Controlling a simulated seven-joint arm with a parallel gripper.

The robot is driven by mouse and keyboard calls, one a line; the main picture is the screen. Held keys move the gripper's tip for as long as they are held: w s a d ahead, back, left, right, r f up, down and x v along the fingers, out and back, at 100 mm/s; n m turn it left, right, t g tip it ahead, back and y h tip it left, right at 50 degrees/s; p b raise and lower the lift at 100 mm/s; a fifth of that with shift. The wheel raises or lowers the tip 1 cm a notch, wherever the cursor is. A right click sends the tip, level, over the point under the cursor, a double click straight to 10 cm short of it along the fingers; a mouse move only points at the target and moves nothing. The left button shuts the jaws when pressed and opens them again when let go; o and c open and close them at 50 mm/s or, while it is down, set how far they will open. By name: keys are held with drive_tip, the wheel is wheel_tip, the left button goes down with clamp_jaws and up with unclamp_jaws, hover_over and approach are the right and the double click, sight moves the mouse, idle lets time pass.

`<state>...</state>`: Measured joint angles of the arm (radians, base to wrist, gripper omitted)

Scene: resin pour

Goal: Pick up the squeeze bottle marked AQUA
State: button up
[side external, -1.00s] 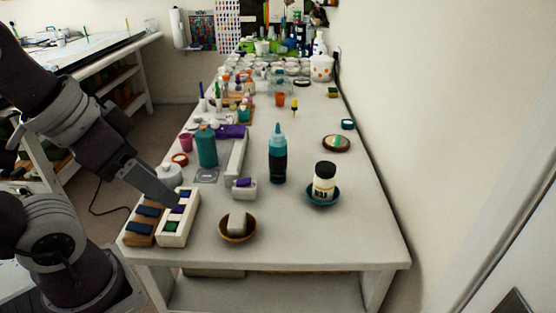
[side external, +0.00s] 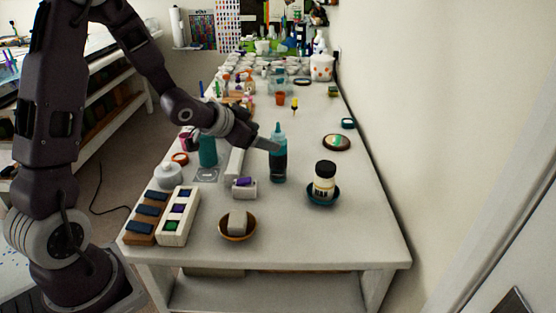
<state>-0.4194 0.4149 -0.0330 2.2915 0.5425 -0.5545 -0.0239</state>
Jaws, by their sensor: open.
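A squeeze bottle (side external: 279,168) with a teal pointed top and dark contents stands upright near the middle of the table. Its marking is too small to read. My gripper (side external: 274,147) is at its upper left side, with a finger overlapping the bottle's shoulder in the picture. I cannot tell whether it touches the bottle. My gripper is open; its second finger is hard to make out.
A black-capped jar (side external: 325,175) stands in a teal dish to the right. A small white block with a purple top (side external: 244,188) and a wooden bowl (side external: 238,233) are in front. A teal container (side external: 208,151) stands left, under my arm.

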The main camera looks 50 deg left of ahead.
sight(271, 155)
drive_tip(key=f+h, duration=0.1)
drive_tip(key=f, duration=0.1)
drive_tip(key=w+f+t+h, duration=0.1)
drive_tip(key=f, duration=0.1)
drive_tip(key=w+f+t+h, duration=0.1)
drive_tip(key=f, duration=0.2)
drive_tip(key=shift+w+a, duration=0.15)
drive_tip(key=shift+w, duration=0.1)
drive_tip(key=x, duration=0.7)
drive_tip(key=shift+w+a, duration=0.1)
drive_tip(key=shift+a, duration=0.2)
clamp_jaws()
